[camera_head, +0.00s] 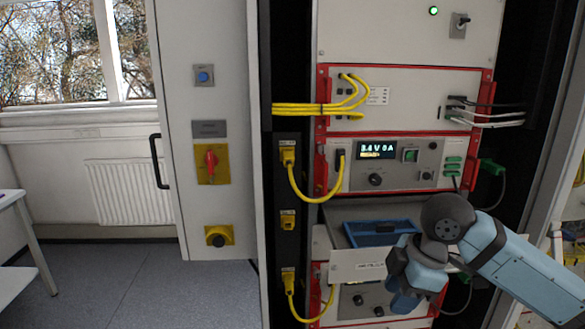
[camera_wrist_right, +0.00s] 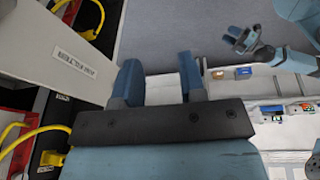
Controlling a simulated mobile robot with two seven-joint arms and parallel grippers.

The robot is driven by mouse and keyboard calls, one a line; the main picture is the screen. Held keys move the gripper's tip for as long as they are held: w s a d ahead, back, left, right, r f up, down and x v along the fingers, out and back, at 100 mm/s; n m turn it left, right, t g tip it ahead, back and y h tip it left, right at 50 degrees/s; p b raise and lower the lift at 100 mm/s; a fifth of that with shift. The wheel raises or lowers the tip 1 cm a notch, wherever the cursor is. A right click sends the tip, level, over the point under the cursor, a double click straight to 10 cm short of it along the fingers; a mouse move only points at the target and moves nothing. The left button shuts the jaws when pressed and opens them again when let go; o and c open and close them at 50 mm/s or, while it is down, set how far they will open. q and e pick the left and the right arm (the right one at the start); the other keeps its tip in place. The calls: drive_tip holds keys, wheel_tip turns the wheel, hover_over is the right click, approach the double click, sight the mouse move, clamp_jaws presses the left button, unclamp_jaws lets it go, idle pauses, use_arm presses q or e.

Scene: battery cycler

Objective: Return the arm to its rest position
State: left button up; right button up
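My right arm comes in from the right in the head view. Its gripper (camera_head: 404,288) hangs in front of the open drawer (camera_head: 345,265) of the rack, near the right part of the drawer's labelled front. In the right wrist view the two blue fingers of this gripper (camera_wrist_right: 160,82) are apart, with nothing between them. The labelled drawer front (camera_wrist_right: 75,55) shows to their left. My left gripper (camera_wrist_right: 238,40) appears small at the upper right of the wrist view. Its fingers look apart and empty. It is not in the head view.
A blue tray (camera_head: 382,233) lies in the open drawer. Yellow cables (camera_head: 318,190) loop at the rack's left side, and green and black leads (camera_head: 490,170) hang at its right. A white table (camera_head: 15,200) stands far left. The floor (camera_head: 130,280) before the cabinet is clear.

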drive_tip(key=s+a+f+m+t+y, duration=0.1)
drive_tip(key=a+f+m+t+y, duration=0.2)
drive_tip(key=f, duration=0.7)
drive_tip(key=s+a+f+m+t+y, duration=0.2)
drive_tip(key=a+f+m, duration=0.2)
drive_tip(key=f, duration=0.6)
use_arm(q)
drive_tip(key=shift+s+r, duration=0.1)
drive_tip(key=shift+s, duration=0.15)
use_arm(e)
drive_tip(key=s+d+f+m+t+h, duration=0.2)
drive_tip(key=s+d+f+m, duration=0.1)
drive_tip(key=s+f, duration=0.5)
drive_tip(key=s+d+f+m+t+h, duration=0.3)
drive_tip(key=s+d+f+m, duration=0.1)
drive_tip(key=s+f, duration=0.4)
drive_tip(key=shift+s+d+f, duration=0.4)
drive_tip(key=shift+s+d, duration=0.45)
drive_tip(key=shift+s, duration=0.25)
